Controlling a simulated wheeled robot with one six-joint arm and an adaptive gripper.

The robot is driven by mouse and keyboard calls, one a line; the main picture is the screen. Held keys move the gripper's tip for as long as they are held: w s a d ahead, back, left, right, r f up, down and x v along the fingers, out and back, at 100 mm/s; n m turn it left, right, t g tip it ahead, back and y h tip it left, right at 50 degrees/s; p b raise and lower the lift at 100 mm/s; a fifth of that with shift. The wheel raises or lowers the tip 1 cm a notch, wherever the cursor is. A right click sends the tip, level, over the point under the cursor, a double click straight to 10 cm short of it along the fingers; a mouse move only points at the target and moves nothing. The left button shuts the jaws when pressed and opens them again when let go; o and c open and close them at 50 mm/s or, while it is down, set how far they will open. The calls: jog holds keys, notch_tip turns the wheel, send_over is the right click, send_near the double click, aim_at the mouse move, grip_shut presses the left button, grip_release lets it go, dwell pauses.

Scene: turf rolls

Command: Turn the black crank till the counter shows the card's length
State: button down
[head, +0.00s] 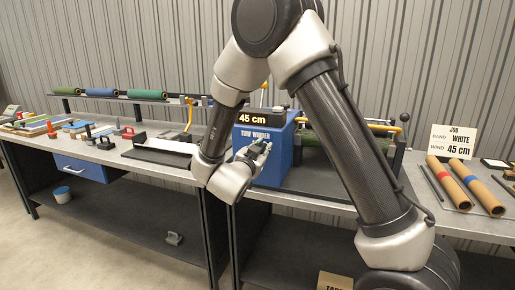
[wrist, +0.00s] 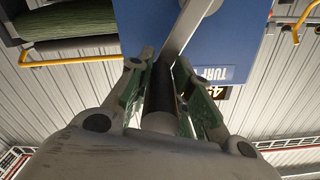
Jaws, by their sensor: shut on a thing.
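The blue turf winder (head: 272,170) stands on the bench in the middle of the head view. Its counter (head: 262,118) reads 45 cm. The job card (head: 453,140) at the right reads band WHITE, wind 45 cm. My gripper (head: 260,150) is at the winder's front face. In the wrist view, my gripper (wrist: 166,70) is shut around the black crank handle (wrist: 160,90), with a finger on each side. The grey crank arm (wrist: 190,28) runs from the handle across the blue housing. In the head view my gripper and arm hide most of the crank.
A green turf roll (head: 330,146) lies behind my arm, beside the winder. Rolls on a rack (head: 100,92) and small tools are at the left.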

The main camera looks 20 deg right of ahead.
jog(key=shift+s+d+f+m, duration=0.45)
jog(key=shift+f+m, duration=0.2)
jog(key=shift+m, duration=0.15)
jog(key=shift+s+d+f+m, duration=0.3)
jog(key=shift+d+f+m, duration=0.2)
jog(key=shift+f+m, duration=0.25)
jog(key=shift+s+d+f+m, duration=0.45)
jog(key=shift+f+m, duration=0.1)
jog(key=shift+m, duration=0.3)
jog(key=shift+f, duration=0.1)
jog(key=c, duration=1.3)
grip_release()
jog(key=shift+w, duration=0.1)
jog(key=shift+o, duration=0.2)
jog(key=shift+a+r, duration=0.1)
jog(key=shift+r, duration=0.1)
